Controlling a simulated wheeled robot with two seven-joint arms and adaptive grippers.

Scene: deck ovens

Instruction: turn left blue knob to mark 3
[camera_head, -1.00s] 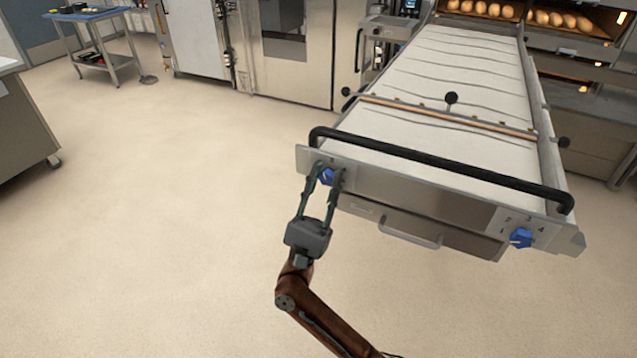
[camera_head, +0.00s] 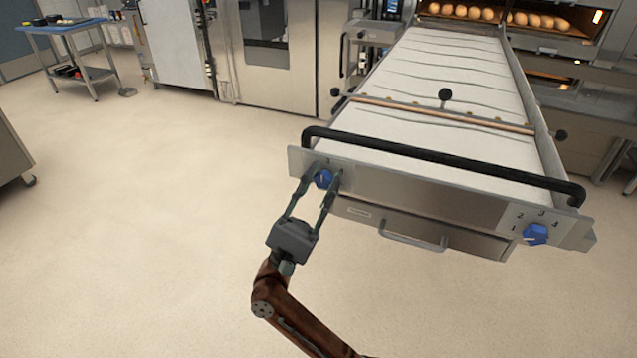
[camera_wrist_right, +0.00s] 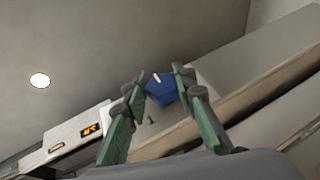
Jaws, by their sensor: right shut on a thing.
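The left blue knob (camera_head: 323,179) is on the left end of the steel front panel of the long loader. My right gripper (camera_head: 325,175) is shut on this knob, one finger on each side of it, with the arm coming up from below. In the right wrist view the blue knob (camera_wrist_right: 161,90) sits between the green-grey fingertips (camera_wrist_right: 160,80). A short white line shows on the knob, and a "1" is printed close by. Most of the marks around this knob are hidden or too small to read. My left gripper is not in view.
A second blue knob (camera_head: 535,234) with printed numbers is at the panel's right end. A black handle bar (camera_head: 440,162) runs above the panel, and a drawer handle (camera_head: 412,240) is below. An orange display (camera_wrist_right: 89,130) shows in the wrist view. Open floor (camera_head: 150,230) lies left.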

